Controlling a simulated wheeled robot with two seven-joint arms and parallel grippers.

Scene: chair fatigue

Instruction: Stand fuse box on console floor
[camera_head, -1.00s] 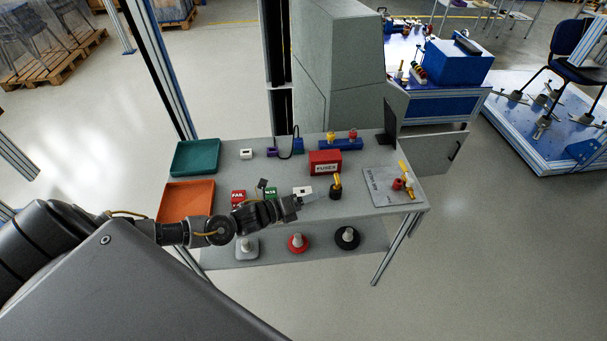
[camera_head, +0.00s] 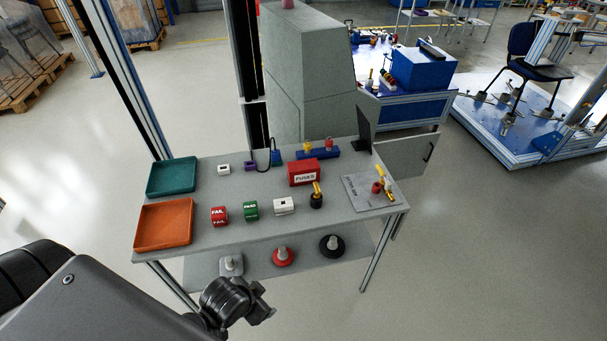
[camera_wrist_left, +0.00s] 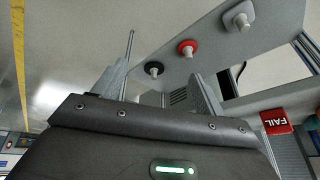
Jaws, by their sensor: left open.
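The fuse box, a red box with a white FUSES label (camera_head: 304,173), stands on the grey table (camera_head: 270,228), right of its middle. It is out of the wrist view. A grey console cabinet (camera_head: 335,75) stands behind the table; its floor is hidden from here. A grey panel like an open door (camera_head: 412,155) shows at its right. My left gripper (camera_head: 262,303) is in front of the table's near edge, well short of the fuse box. In the left wrist view its fingers (camera_wrist_left: 163,88) are apart with nothing between them. My right gripper is out of view.
Orange (camera_head: 163,224) and teal (camera_head: 172,177) trays lie at the table's left. FAIL (camera_head: 219,216), PASS (camera_head: 251,210) and white (camera_head: 284,206) blocks and a black-yellow piece (camera_head: 317,198) line the front. A lower shelf (camera_head: 308,262) holds three knobbed discs.

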